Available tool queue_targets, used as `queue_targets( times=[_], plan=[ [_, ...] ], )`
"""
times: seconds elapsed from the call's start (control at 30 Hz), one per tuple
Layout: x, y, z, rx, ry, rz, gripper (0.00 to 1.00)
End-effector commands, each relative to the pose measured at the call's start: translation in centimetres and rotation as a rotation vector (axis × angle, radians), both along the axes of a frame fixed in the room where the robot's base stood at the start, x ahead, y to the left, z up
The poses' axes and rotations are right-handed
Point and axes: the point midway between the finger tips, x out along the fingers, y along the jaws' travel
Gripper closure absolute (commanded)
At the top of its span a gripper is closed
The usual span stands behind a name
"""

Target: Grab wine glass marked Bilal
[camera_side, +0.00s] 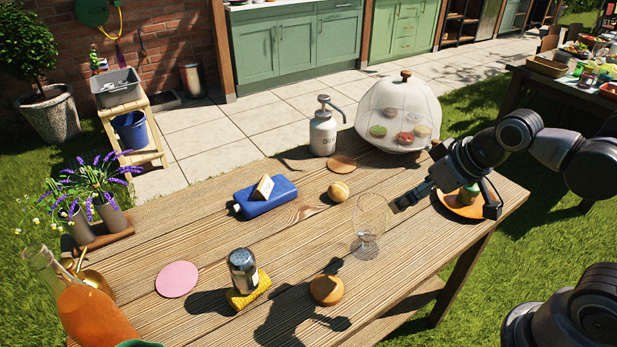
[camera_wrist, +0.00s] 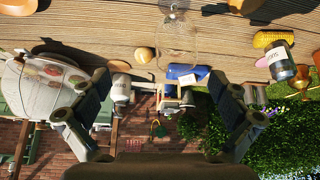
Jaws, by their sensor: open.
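A clear wine glass (camera_side: 371,213) stands upright on the wooden table, right of the middle in the side view. In the wrist view it appears upside down, its bowl (camera_wrist: 177,42) at top centre and its foot at the top edge. I cannot read any name on it. My gripper (camera_side: 450,202) is to the right of the glass in the side view, apart from it. In the wrist view my gripper (camera_wrist: 164,90) has its two fingers spread wide with nothing between them, and the glass is beyond the fingertips. No other wine glass shows.
A blue bottle (camera_side: 265,198) lies with a small card (camera_side: 264,187) on it. Near the glass are a tan ball (camera_side: 338,192) and a round brown thing (camera_side: 326,290). A food dome (camera_side: 396,112) and a pump bottle (camera_side: 323,132) stand behind.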

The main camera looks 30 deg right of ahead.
Motion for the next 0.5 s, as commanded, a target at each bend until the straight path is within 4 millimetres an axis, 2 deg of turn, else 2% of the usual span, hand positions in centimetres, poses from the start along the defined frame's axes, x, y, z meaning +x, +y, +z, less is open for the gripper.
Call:
queue_targets(
  times=[0.2,0.5],
  plan=[
    [1.6,2.2,-0.4,-0.005,0.042,0.084,0.02],
    [2.8,2.7,-2.3,-0.004,0.048,0.094,0.02]
  ],
)
